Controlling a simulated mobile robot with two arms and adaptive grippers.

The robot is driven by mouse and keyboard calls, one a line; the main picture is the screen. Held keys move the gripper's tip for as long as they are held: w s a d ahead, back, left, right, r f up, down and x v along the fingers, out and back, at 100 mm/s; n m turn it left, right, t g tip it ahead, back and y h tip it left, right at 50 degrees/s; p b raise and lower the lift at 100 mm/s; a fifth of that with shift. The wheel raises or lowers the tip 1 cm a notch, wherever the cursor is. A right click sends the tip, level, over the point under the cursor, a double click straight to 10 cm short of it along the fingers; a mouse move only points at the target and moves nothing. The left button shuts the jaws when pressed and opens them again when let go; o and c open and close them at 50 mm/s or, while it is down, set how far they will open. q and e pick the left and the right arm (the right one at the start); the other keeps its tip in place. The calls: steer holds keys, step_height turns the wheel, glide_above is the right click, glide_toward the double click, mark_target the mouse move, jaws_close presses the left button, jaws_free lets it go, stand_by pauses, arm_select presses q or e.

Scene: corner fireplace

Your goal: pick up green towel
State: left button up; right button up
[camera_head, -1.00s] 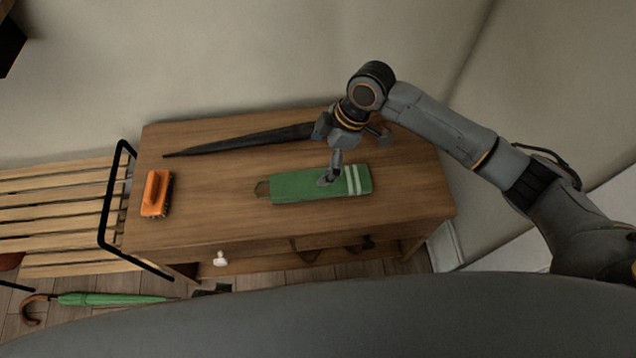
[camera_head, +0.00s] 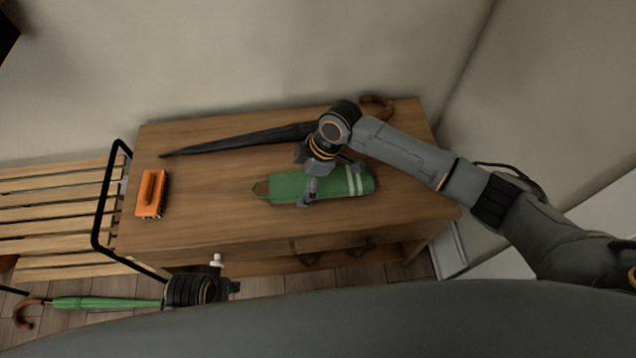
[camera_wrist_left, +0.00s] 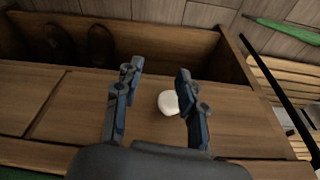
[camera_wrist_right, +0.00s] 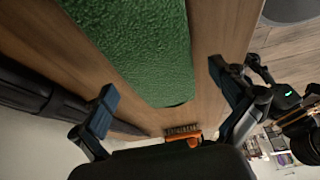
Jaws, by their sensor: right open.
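The green towel (camera_head: 286,187), folded long with two white stripes at its right end and a hanging loop at its left end, lies on the wooden table. It fills the upper middle of the right wrist view (camera_wrist_right: 145,45). My right gripper (camera_head: 331,184) is open over the towel, one finger on its near side and the other towards its far side; whether they touch it is unclear. Its spread fingers also show in the right wrist view (camera_wrist_right: 164,88). My left gripper (camera_wrist_left: 158,78) is open in front of the table's drawer front, with a white knob (camera_wrist_left: 168,102) in view between its fingers.
A black umbrella (camera_head: 235,141) lies along the table's back, partly hidden by my right arm. An orange brush (camera_head: 151,194) sits at the left end. A slatted bench (camera_head: 55,210) stands left, with a green umbrella (camera_head: 105,303) on the floor. Shoes sit on the lower shelf.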

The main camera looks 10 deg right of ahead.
steer(key=c, duration=1.4)
steer(key=shift+r, duration=0.2)
